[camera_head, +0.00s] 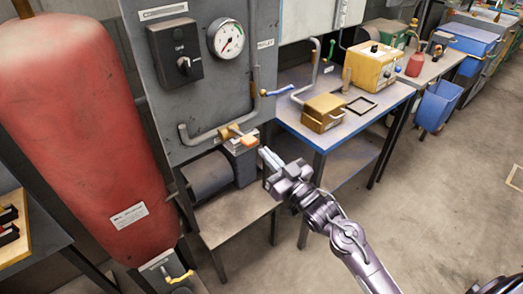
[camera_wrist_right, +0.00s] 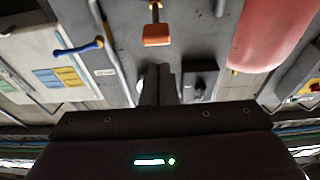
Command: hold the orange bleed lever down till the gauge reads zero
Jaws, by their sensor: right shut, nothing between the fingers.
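The orange bleed lever (camera_head: 249,141) sticks out from a brass fitting low on the grey panel. Its orange pad also shows in the right wrist view (camera_wrist_right: 156,36), just beyond my fingertips. My right gripper (camera_head: 266,155) is shut and empty, just right of and slightly below the pad in the head view. A small gap seems to lie between them; I cannot tell their heights exactly. The shut fingers show in the right wrist view (camera_wrist_right: 157,85). The round white gauge (camera_head: 226,39) is high on the panel; its reading is too small to tell. My left gripper is out of view.
A large red tank (camera_head: 75,120) stands left of the panel. A black switch box (camera_head: 175,53) is beside the gauge. A blue-handled lever (camera_head: 278,91) is right of the panel, near a bench with a yellow box (camera_head: 324,112).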

